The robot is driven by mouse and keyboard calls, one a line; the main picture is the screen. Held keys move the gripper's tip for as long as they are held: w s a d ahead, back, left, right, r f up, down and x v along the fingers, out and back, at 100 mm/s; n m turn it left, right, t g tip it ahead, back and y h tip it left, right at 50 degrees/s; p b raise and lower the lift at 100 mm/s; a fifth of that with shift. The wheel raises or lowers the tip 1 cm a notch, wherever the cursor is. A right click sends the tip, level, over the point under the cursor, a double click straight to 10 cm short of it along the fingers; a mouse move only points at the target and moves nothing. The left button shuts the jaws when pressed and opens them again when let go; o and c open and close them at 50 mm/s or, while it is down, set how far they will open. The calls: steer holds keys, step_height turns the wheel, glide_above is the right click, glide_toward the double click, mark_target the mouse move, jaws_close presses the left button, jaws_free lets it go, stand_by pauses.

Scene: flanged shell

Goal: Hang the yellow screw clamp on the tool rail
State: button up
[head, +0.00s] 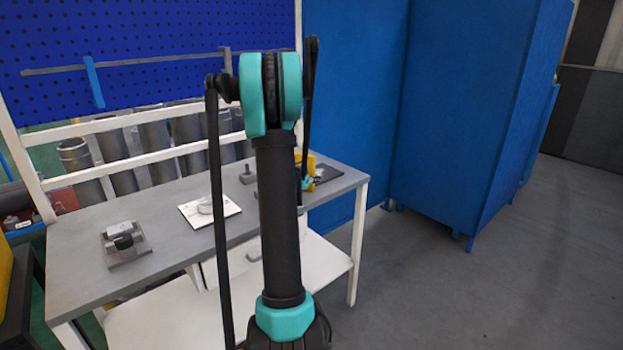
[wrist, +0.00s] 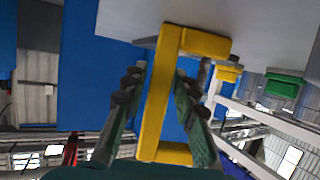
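The yellow screw clamp shows in the head view (head: 311,166) at the far right end of the grey table, partly hidden behind my arm. In the wrist view its long bar (wrist: 160,95) runs between the two fingers of my gripper (wrist: 160,72), one finger on each side. The fingers are close to the bar, but whether both press on it is unclear. One end of the clamp appears at the grey tabletop. The grey tool rail (head: 150,62) crosses the blue perforated panel. A blue tool (head: 93,82) hangs on its left part.
Blue partitions (head: 455,120) stand at right. Open floor (head: 490,290) lies right of the table.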

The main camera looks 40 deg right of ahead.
steer(key=shift+o, duration=0.5)
steer(key=shift+r, duration=0.2)
steer(key=v, duration=1.2)
steer(key=s+a+f+n+y, duration=0.4)
steer(key=s+a, duration=0.2)
steer(key=a, duration=0.5)
steer(key=s+a+f+n+g+y, duration=0.1)
steer(key=s+a+f+n+y, duration=0.3)
steer(key=s+a, duration=0.3)
steer(key=s+a+f+n+g+y, duration=0.1)
steer(key=s+a+f+n+y, duration=0.3)
steer(key=a, duration=1.2)
steer(key=s+f, duration=0.1)
steer(key=s, duration=0.2)
steer(key=shift+s+f+n, duration=0.25)
steer(key=shift+n, duration=0.05)
